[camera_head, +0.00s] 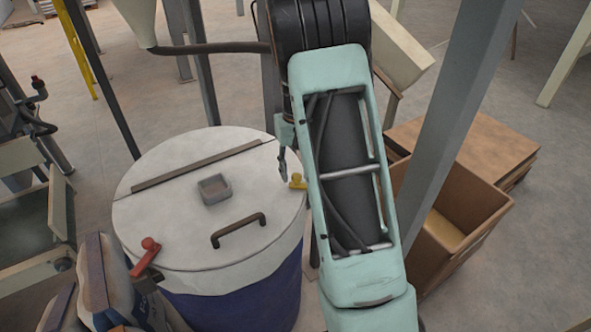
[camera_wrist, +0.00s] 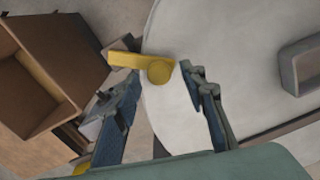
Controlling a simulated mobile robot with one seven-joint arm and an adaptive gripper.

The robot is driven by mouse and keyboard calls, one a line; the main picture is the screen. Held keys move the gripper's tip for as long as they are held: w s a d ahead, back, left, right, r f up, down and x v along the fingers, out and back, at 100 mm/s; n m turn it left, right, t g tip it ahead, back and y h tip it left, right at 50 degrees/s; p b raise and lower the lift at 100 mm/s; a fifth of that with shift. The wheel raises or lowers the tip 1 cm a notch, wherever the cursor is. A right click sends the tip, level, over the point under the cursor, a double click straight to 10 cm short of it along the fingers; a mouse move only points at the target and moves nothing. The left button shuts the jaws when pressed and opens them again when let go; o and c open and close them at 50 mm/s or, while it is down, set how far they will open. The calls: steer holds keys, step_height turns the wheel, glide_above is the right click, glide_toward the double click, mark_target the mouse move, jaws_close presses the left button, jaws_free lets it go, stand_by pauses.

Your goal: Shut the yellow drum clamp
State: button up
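The yellow drum clamp (camera_head: 297,181) sits at the right rim of the drum's white lid (camera_head: 180,235). In the wrist view the yellow clamp (camera_wrist: 126,60) has a flat bar pointing left, out past the lid's edge, and a round knob (camera_wrist: 159,72) at its right end. My gripper (camera_wrist: 160,88) is open and empty, its fingers spread to either side of the knob's line. The knob shows just ahead of the fingertips; I cannot tell whether they touch it. In the head view my gripper (camera_head: 284,170) is beside the clamp, partly hidden by my arm.
A red clamp (camera_head: 146,258) is at the lid's front left. The lid carries a dark handle (camera_head: 238,230) and a small grey box (camera_head: 214,189). Sacks (camera_head: 110,290) lean at the front left. A grey post (camera_head: 450,120) and open cardboard box (camera_head: 462,225) stand right.

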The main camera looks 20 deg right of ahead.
mark_target(296, 175)
step_height(296, 175, up, 12)
stand_by(0.4)
stand_by(0.4)
